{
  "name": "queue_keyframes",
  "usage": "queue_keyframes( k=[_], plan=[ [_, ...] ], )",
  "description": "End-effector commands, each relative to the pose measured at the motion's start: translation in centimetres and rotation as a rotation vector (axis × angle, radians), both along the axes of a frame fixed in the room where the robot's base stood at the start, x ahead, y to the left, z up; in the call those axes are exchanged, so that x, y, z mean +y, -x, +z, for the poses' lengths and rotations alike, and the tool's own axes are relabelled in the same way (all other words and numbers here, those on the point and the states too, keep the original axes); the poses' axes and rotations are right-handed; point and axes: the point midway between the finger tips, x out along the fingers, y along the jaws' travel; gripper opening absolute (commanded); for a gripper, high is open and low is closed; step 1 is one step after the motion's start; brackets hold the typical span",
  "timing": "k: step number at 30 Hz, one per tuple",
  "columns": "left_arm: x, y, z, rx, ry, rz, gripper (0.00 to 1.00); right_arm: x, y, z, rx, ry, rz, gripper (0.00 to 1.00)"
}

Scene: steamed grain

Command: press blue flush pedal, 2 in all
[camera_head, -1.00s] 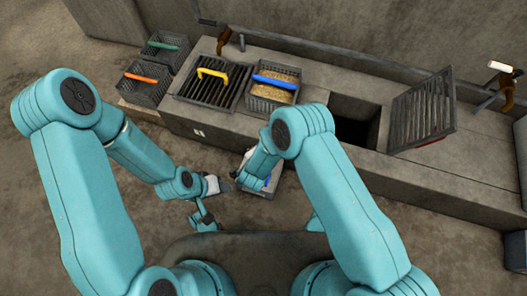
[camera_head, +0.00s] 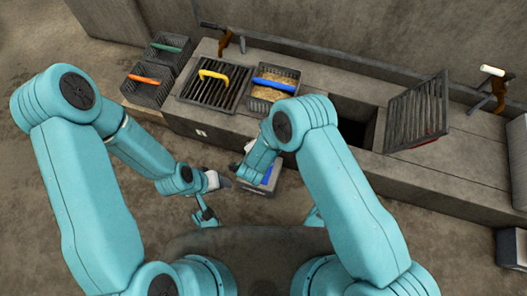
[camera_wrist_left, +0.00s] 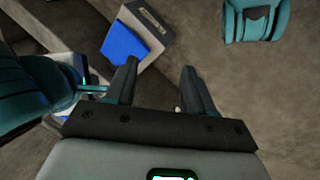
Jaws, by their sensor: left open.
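The blue flush pedal (camera_head: 268,176) sits on a small grey box (camera_head: 258,191) on the floor in front of the counter. My right arm partly covers it in the head view. In the left wrist view the blue pedal (camera_wrist_left: 124,43) and its grey box (camera_wrist_left: 153,24) show clearly, beyond and left of my fingers. My left gripper (camera_head: 226,183) is left of the box, apart from the pedal. It is open and empty in the left wrist view (camera_wrist_left: 160,66). My right gripper (camera_head: 240,160) is mostly hidden by its arm near the pedal; its jaws cannot be made out.
The counter holds a yellow-handled grate (camera_head: 209,92), a blue-handled basket of grain (camera_head: 266,98), a dark opening (camera_head: 352,130) and a raised grate (camera_head: 418,110). Baskets with orange (camera_head: 148,90) and green (camera_head: 168,50) handles stand at left.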

Motion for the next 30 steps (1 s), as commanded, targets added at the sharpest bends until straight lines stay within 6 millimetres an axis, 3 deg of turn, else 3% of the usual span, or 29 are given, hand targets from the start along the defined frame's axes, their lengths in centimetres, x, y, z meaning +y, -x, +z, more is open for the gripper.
queue_keyframes(
  k=[7, 12, 30],
  plan=[
    [0.00, 0.01, 0.00, 0.000, 0.000, 0.000, 0.53, 0.00, -0.01, -0.01, 0.000, 0.000, 0.000, 0.00],
    [0.00, 0.00, 0.00, 0.000, 0.000, 0.000, 0.00, 0.00, -0.01, -0.01, 0.000, 0.000, 0.000, 0.00],
    [0.00, 0.00, 0.00, 0.000, 0.000, 0.000, 0.00, 0.00, -0.01, -0.01, 0.000, 0.000, 0.000, 0.00]
  ],
)
